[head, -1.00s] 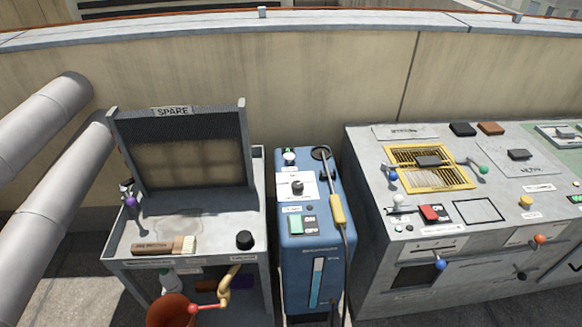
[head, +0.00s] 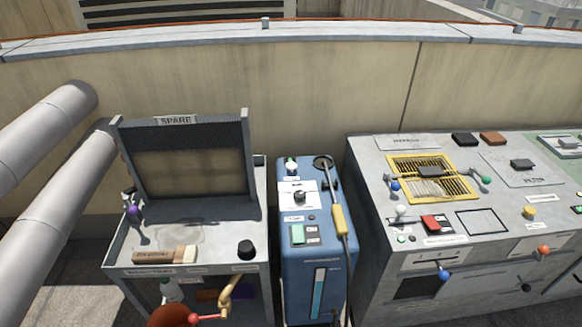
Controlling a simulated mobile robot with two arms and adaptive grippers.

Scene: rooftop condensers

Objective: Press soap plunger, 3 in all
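I cannot tell for certain which part is the soap plunger. A round black knob (head: 246,249) stands at the front right of the grey cart top (head: 215,255), behind a small unreadable label. The blue machine (head: 318,255) beside the cart has a dark dial (head: 300,197) on a white plate and a small round white-and-green fitting (head: 291,165) on top. A pale bottle (head: 171,290) is partly visible below the cart top. Neither of my grippers shows in the head view.
The cart also carries a brush (head: 165,255), a purple-knobbed fitting (head: 134,211) and an upright SPARE-labelled panel (head: 190,165). A red bucket (head: 172,318) and brass tap (head: 229,288) are in front. A grey console (head: 470,250) stands right; a wand (head: 338,205) rests against the blue machine.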

